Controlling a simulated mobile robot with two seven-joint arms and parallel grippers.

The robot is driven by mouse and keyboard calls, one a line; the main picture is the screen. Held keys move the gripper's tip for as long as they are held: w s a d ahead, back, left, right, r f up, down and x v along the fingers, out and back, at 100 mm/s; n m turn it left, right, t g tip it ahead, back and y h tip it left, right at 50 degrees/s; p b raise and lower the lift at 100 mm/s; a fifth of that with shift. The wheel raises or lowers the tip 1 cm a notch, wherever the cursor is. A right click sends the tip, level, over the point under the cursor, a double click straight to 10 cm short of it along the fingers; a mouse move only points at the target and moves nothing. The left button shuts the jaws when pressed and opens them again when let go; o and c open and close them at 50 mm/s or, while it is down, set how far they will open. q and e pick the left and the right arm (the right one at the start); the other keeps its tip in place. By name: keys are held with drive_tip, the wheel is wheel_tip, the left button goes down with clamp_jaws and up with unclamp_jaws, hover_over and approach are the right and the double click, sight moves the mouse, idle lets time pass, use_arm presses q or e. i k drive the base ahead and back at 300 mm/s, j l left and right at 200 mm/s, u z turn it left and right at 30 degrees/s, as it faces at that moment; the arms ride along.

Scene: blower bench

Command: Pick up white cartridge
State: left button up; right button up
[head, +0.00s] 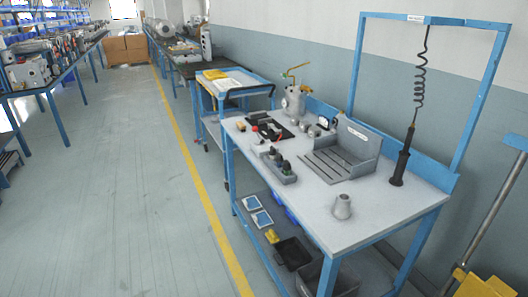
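A small pale grey-white piece (342,207), round and narrower toward its top, stands upright on the near part of the white-topped bench (295,209). It stands alone. I cannot tell for sure whether it is the white cartridge; no other thing on the bench is clearly one. Neither of my grippers shows in the head view.
A grey slotted tray (338,163), a grey holder with dark parts (277,167), a black mat (272,133) and a metal canister (293,104) occupy the bench. A black tool (401,163) hangs from a blue frame (429,20). Open floor (110,190) lies left.

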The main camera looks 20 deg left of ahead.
sight(272, 153)
drive_tip(key=i+j+u, duration=0.1)
drive_tip(key=i+j, duration=0.25)
drive_tip(key=i+j+u, duration=0.15)
drive_tip(key=i+j, duration=0.2)
drive_tip(key=i, duration=0.15)
